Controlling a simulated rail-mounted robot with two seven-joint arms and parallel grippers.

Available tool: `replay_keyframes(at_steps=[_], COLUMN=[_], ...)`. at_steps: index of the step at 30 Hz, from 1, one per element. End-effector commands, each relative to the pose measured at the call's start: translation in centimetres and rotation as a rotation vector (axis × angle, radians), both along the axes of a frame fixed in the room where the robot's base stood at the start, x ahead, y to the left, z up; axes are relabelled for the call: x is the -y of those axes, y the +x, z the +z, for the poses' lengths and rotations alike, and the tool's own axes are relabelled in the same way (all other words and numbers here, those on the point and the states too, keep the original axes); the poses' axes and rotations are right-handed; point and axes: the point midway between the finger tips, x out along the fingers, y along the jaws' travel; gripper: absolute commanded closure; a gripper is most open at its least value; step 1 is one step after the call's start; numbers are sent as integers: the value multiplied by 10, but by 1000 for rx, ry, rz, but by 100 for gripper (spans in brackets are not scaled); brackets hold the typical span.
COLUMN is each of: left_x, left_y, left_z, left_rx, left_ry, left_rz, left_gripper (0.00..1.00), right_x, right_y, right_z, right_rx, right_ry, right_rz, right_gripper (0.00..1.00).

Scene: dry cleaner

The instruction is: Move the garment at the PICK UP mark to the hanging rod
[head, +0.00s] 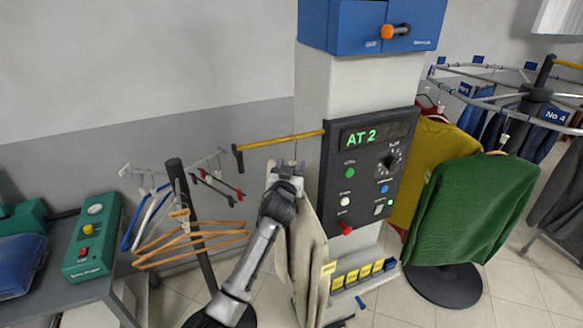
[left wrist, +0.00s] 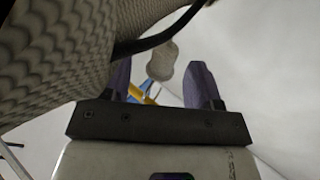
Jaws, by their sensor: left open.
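A beige garment (head: 307,235) hangs from a yellow rod (head: 280,141) that sticks out left from the machine's panel. Its hanger hook shows at the rod. My left gripper (head: 287,166) is just below the rod at the top of this garment, partly overlapping it. In the left wrist view, the two fingers of my left gripper (left wrist: 163,88) are apart. A pale grey piece (left wrist: 163,62) shows in the gap beyond them; I cannot tell whether they touch it. Patterned fabric (left wrist: 55,65) fills the upper left there. I cannot read a PICK UP mark. My right gripper is not in view.
The machine's panel (head: 370,165) shows AT 2. A round rail with a green sweater (head: 470,208) and a mustard garment (head: 432,165) stands right. A stand with empty hangers (head: 190,235) is left, beside a table with a green box (head: 92,240).

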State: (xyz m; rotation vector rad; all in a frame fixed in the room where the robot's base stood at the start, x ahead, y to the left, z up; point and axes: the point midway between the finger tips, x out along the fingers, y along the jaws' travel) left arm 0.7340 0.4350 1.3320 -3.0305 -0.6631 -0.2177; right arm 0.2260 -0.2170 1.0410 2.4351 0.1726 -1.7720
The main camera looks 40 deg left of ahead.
Motion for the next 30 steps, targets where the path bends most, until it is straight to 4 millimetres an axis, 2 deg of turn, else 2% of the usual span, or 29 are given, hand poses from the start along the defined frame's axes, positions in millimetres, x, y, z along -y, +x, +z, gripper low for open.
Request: replay_keyframes(at_steps=[8,24,30], left_x=[4,42,52], left_y=[-8,-91,-113], left_z=[-4,-17,-19], left_rx=[-2,0,0], left_ry=[-1,-1,-1], left_rz=[-1,-1,-1], left_gripper=[42,42,42], right_x=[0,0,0], right_y=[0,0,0], right_z=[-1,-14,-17], right_rx=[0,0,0], right_ry=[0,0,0], right_rz=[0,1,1], right_gripper=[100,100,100])
